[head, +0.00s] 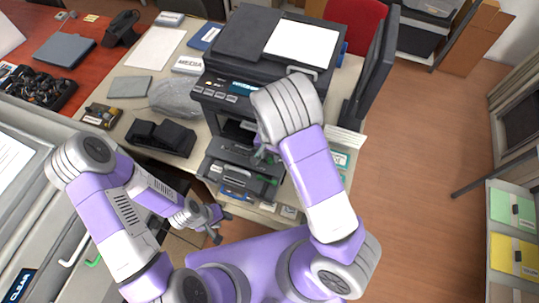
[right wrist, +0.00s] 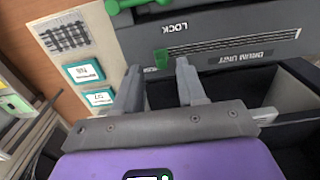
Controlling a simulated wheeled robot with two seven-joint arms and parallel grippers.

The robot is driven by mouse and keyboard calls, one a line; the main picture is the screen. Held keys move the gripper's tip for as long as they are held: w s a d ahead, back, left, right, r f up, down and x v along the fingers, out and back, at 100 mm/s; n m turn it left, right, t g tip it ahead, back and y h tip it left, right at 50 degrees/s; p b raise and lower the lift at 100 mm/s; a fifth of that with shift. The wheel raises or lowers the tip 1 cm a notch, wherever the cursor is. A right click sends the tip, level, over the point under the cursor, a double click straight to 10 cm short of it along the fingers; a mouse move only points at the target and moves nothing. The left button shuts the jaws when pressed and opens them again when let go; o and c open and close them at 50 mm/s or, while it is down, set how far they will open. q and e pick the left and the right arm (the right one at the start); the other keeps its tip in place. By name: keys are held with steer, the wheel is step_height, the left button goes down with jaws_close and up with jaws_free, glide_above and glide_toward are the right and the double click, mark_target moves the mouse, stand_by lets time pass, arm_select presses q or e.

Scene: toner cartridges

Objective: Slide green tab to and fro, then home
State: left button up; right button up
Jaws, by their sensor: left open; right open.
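The green tab (right wrist: 161,58) shows in the right wrist view, at the end of a slotted line on the dark grey drum unit (right wrist: 225,30). The word LOCK is printed beside it, upside down in this view. My right gripper (right wrist: 158,68) is open, with one finger on each side of the tab; I cannot tell if either touches it. In the head view the right gripper (head: 262,155) is over the drum unit (head: 243,152) at the printer's front, partly hidden by my arm. My left gripper (head: 212,222) is open and empty, low and left of the drum unit.
The printer (head: 240,88) stands on a cluttered desk, with a monitor (head: 375,75) to its right. A black holder (head: 160,138) and a grey bag (head: 177,97) lie to its left. A green handle (right wrist: 135,4) shows at the drum unit's edge. Floor is clear at right.

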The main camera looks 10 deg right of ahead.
mark_target(270, 159)
steer(key=f, duration=0.2)
steer(key=shift+w+f, duration=0.2)
steer(key=shift+f, duration=0.1)
steer(key=shift+s+f, duration=0.15)
steer(key=shift+f, duration=0.15)
jaws_close()
